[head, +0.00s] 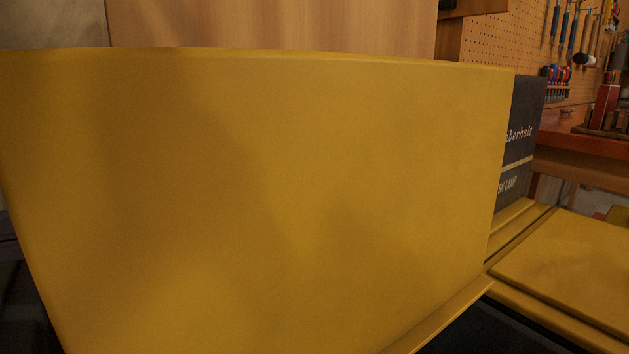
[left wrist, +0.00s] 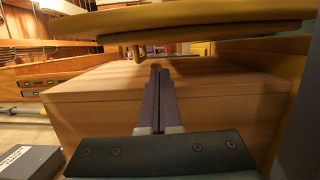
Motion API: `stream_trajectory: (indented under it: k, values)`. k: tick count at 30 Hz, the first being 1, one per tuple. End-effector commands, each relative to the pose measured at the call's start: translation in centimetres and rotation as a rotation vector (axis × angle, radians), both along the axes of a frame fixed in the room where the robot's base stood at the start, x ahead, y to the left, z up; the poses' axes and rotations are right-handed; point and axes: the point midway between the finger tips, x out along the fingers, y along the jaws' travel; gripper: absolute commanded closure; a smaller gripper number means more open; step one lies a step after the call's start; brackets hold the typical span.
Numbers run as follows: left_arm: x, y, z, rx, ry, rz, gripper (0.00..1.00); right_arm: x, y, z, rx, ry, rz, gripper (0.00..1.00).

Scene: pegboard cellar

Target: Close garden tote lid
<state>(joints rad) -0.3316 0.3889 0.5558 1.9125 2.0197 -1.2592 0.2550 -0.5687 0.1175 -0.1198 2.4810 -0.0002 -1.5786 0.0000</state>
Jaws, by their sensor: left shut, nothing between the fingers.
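The garden tote's yellow lid (head: 270,190) appears as a large raised panel that fills most of the head view and stands upright close to the camera. In the left wrist view a yellow panel edge (left wrist: 190,17) runs across the top, above the fingers; I take it as part of the tote. My left gripper (left wrist: 160,72) is shut and empty, its fingertips just below that edge; I cannot tell whether they touch it. The left gripper is hidden in the head view. The tote's inside is hidden. My right gripper is not in view.
A dark lamp box (head: 522,130) stands behind the panel's right edge. A flat yellow panel (head: 570,265) lies at the lower right. A pegboard with tools (head: 505,45) and a red-brown bench (head: 590,150) are behind. A wooden box (left wrist: 95,105) stands beyond the fingers.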

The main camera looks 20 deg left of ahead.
Motion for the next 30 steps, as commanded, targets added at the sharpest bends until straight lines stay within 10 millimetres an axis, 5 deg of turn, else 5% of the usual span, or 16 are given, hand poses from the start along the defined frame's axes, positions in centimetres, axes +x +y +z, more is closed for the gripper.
stream_trajectory:
  k: [16, 30]
  values:
    - [5.2, -6.7, 0.2, -0.001, -0.002, -0.001, 1.0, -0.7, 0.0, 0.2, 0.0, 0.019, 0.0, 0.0]
    - [6.0, -7.8, 0.1, 0.001, 0.0, -0.001, 1.0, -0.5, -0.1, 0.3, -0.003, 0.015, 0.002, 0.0]
